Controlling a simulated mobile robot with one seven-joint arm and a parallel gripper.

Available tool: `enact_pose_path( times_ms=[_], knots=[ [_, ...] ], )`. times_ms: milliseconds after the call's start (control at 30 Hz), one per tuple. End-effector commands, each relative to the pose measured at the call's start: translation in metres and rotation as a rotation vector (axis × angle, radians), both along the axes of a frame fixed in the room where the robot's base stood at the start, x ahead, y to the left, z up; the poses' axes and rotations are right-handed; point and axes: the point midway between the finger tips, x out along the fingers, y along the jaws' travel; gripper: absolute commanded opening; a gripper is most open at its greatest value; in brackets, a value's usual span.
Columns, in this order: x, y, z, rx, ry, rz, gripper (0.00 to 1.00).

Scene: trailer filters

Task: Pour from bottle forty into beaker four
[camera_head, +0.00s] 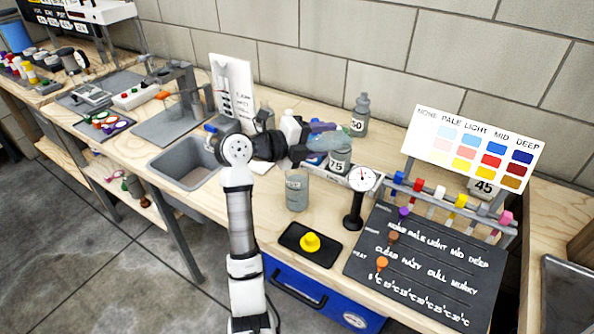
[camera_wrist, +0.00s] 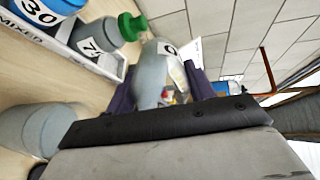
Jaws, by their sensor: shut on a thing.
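My gripper (camera_head: 318,143) is shut on a grey translucent bottle (camera_wrist: 152,78). Its purple fingers show on both sides of the bottle in the wrist view. The bottle's label is mostly turned away, with only one round character visible, so I cannot read its number. It looks tilted, but its mouth is not clear and no stream shows. A grey beaker (camera_head: 297,191) stands on the bench below and slightly left of the gripper. Its label is too small to read in the head view. A grey container, probably the beaker (camera_wrist: 38,128), also shows at the wrist view's left edge.
Bottle 75 (camera_head: 340,163) stands in a white tray beside the gripper; bottle 30 (camera_wrist: 45,10) is near it. A dial gauge (camera_head: 356,195) stands right of the beaker, a black pad with yellow knob (camera_head: 310,243) in front. Bottle 50 (camera_head: 360,113) stands behind; a sink (camera_head: 187,165) lies left.

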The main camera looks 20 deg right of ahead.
Motion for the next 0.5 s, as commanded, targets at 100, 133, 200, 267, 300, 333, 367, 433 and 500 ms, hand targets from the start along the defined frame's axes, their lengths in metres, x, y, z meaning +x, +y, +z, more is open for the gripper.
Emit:
enact_pose_path(
  times_ms=[100,133,200,267,300,333,367,433,500],
  knots=[
    [0.0008,0.0003,0.0009,-0.009,-0.002,0.001,0.17],
    [0.0010,0.0003,0.0009,-0.010,-0.003,0.001,0.17],
    [0.0014,0.0004,0.0012,-0.014,-0.003,0.001,0.17],
    [0.0017,0.0004,0.0013,-0.018,-0.003,0.001,0.17],
    [0.0019,0.0005,0.0014,-0.020,-0.004,0.000,0.17],
    [0.0021,0.0005,0.0015,-0.022,-0.004,0.000,0.17],
    [0.0022,0.0005,0.0016,-0.024,-0.004,0.000,0.17],
    [0.0024,0.0006,0.0019,-0.028,-0.005,0.000,0.17],
    [0.0027,0.0007,0.0020,-0.033,-0.005,0.000,0.17]
  ],
)
